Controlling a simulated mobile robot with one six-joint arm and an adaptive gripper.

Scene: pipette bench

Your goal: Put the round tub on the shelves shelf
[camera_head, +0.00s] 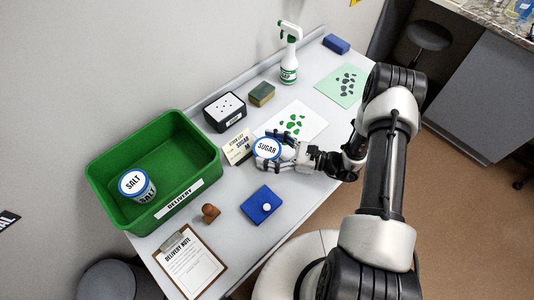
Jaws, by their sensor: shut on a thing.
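A round white tub with a blue rim, labelled SUGAR (267,148), is between the fingers of my gripper (277,152), over the bench. The gripper is shut on it, and the tub looks upright. I cannot tell if its base touches the bench. A second round tub, labelled SALT (133,184), stands in the green DELIVERY crate (203,186) at the left. No shelf is visible in this view.
A card (238,147) stands just left of the held tub. A black box (224,111), sponge (261,94) and spray bottle (289,58) line the back. A blue pad (259,207), brown stamp (210,212) and clipboard (187,263) lie nearer the front. A green sheet (341,86) lies right.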

